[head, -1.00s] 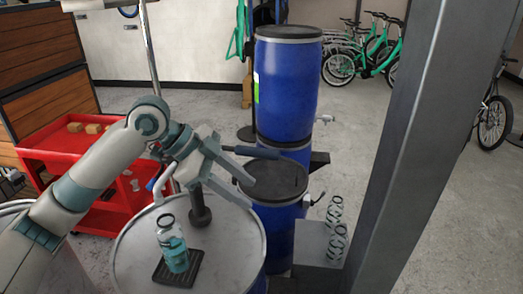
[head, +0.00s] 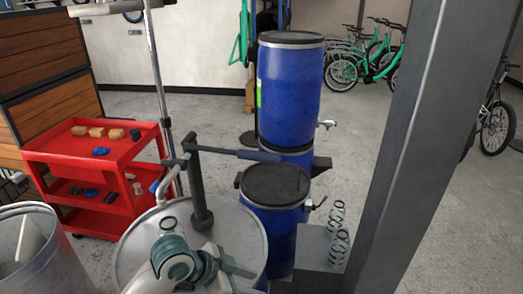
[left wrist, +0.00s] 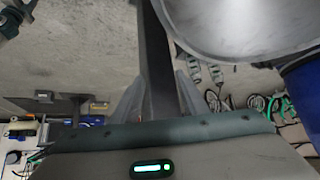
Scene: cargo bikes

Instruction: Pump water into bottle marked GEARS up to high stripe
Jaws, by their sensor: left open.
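The pump stands on the metal drum (head: 136,247), with a dark post (head: 198,190), a curved grey spout (head: 163,182) and a lever with a dark blue grip (head: 260,156) pointing right, roughly level. The bottle (head: 169,222) stands under the spout. Only its top ring shows; my left arm hides its body, any marking and water level. My left gripper (head: 238,272) is low over the drum's front right, apart from the lever. In the left wrist view its pale fingers (left wrist: 160,98) are spread and empty, with the drum rim above right. My right gripper is not in view.
Blue barrels (head: 288,90) stand behind the drum, with a lower black-lidded one (head: 274,182) close to its right. A grey pillar (head: 400,150) rises at the right. A red cart (head: 90,150) stands at the left, beside a metal bin (head: 30,255).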

